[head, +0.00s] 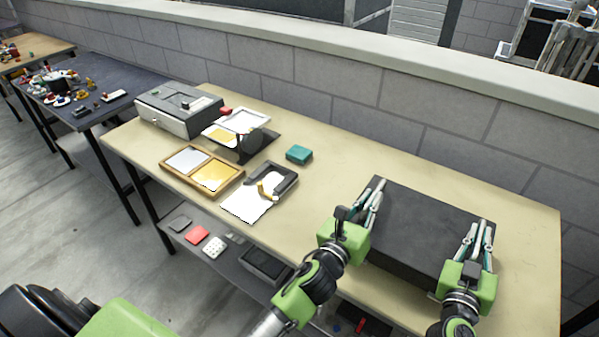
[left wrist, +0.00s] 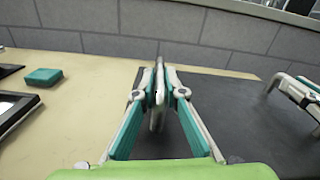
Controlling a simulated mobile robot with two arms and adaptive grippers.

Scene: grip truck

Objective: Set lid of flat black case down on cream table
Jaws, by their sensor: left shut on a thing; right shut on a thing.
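The flat black case (head: 425,225) lies at the right part of the cream table (head: 330,210), its lid forming the broad dark top. I cannot tell whether there is a gap under the lid. My left gripper (head: 375,195) is shut on the lid's left edge. In the left wrist view, the fingers of my left gripper (left wrist: 158,85) meet at the edge of the dark lid (left wrist: 235,115). My right gripper (head: 482,232) is shut on the lid's right edge; its fingers also show in the left wrist view (left wrist: 295,88). The fingers hide parts of both edges.
A teal block (head: 299,154), a wooden two-part tray (head: 202,168), a black-framed item with white sheet (head: 246,203) and a grey box (head: 178,110) stand to the left. A grey block wall (head: 400,90) runs behind. Bare table lies between the teal block and the case.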

